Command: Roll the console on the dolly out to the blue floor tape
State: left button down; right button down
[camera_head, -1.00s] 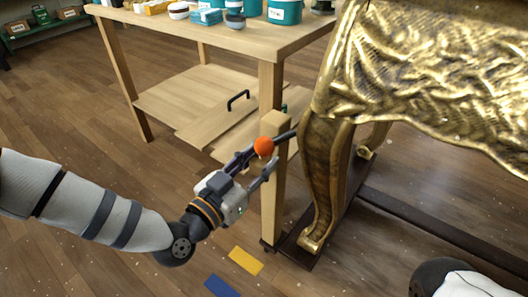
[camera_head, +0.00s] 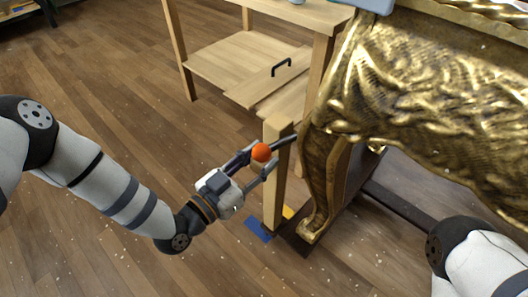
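The gilt console (camera_head: 420,85), gold with an ornate carved apron and a curved leg, stands on a dark low dolly (camera_head: 398,205). A wooden post (camera_head: 275,192) rises at the dolly's near end, with an orange knob (camera_head: 261,152) by its top and a dark bar toward the console. My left gripper (camera_head: 262,160) has its fingers on both sides of the knob and appears shut on it. The blue floor tape (camera_head: 258,229) lies just left of the post's foot. My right gripper is out of view; only part of that arm shows at lower right.
A wooden workbench (camera_head: 235,62) with a lower shelf and black handle stands close behind the post and console. The wood floor at left and front is clear.

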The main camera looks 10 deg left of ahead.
pick_arm(q)
jog(key=shift+s+f, duration=0.1)
jog(key=shift+s, duration=0.05)
jog(key=c, duration=1.1)
grip_release()
jog(key=v, duration=1.2)
